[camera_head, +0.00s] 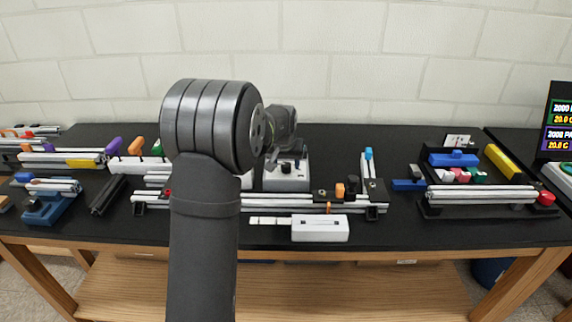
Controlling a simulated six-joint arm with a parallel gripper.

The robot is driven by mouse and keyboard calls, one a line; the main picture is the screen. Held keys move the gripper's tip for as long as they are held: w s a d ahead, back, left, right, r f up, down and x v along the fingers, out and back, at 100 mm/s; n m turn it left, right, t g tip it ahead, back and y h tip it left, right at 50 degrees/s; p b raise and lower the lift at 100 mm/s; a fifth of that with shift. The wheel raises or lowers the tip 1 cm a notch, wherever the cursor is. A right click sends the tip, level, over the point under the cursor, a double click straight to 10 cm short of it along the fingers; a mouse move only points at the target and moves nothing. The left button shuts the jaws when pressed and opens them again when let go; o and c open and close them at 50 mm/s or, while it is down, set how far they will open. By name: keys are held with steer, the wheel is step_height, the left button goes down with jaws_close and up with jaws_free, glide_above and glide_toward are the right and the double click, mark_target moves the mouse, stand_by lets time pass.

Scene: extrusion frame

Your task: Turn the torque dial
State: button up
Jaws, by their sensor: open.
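A light grey box (287,184) stands on the black bench near the middle of the head view. A small dark round knob (286,168) on its front looks like the torque dial, but it is too small to read any marks. My gripper (285,150) is above and around the top of this box, partly hidden behind my dark wrist. Its jaws are open, and I see nothing held between them. I cannot tell whether it touches the box.
An extrusion frame (262,201) with an orange knob (340,190) lies in front of the box, and a white block (320,228) is nearer the bench edge. A second extrusion assembly (482,195) is at right. Several coloured-handled parts crowd the left.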

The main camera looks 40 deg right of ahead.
steer(key=shift+w+d+f, duration=0.1)
steer(key=shift+d+f, duration=0.05)
steer(key=shift+f, duration=0.35)
steer(key=c, duration=1)
steer(key=shift+m, duration=0.3)
steer(key=m+g, duration=0.1)
steer(key=m, duration=0.3)
steer(key=shift+w+g+h, duration=0.15)
steer(key=shift+g+h, duration=0.15)
steer(key=shift+g, duration=0.1)
steer(key=m+g, duration=0.1)
steer(key=m, duration=0.1)
steer(key=m+g, duration=0.1)
steer(key=m, duration=0.2)
steer(key=shift+w, duration=0.1)
steer(key=shift+m, duration=0.5)
